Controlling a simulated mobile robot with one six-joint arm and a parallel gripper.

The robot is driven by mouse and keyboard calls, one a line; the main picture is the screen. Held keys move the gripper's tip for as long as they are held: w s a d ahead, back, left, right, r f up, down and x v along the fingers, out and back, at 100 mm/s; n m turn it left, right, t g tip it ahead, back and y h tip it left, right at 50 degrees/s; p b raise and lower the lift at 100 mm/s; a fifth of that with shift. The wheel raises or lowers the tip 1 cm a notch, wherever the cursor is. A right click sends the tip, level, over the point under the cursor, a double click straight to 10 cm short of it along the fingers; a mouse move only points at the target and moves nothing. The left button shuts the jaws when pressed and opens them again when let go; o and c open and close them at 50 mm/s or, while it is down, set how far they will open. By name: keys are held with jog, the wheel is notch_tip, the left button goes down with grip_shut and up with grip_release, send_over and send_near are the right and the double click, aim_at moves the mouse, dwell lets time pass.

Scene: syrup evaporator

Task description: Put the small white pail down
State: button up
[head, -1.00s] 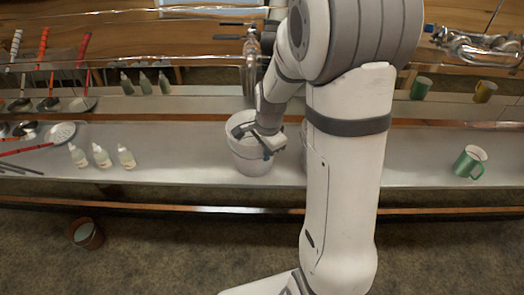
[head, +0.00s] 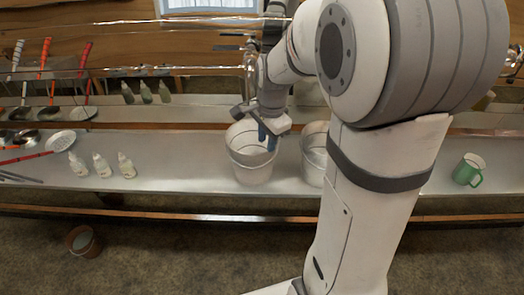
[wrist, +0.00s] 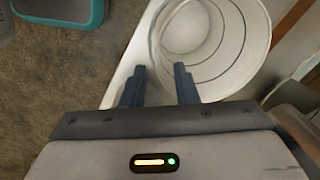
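A small white pail (head: 252,172) stands upright on the long grey shelf in the head view. In the wrist view it shows as a ringed, open white pail (wrist: 215,35) at the upper right, and it looks empty. My gripper (head: 267,137) is at the right side of its rim, pointing down.
A second white pail (head: 314,160) stands just right, partly hidden by my arm. Three small white bottles (head: 102,166) and several ladles stand or lie left. A green mug (head: 468,170) stands right. A brown bucket (head: 82,241) is on the floor.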

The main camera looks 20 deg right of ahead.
jog(key=s+a+r+n, duration=0.1)
jog(key=s+r+n, duration=0.1)
jog(key=s+n, duration=0.5)
jog(key=s+a+r+n+t, duration=0.1)
jog(key=s+r+n, duration=0.2)
jog(key=s+n, duration=0.4)
jog(key=s, duration=0.3)
jog(key=shift+a, duration=0.4)
jog(key=shift+s, duration=0.1)
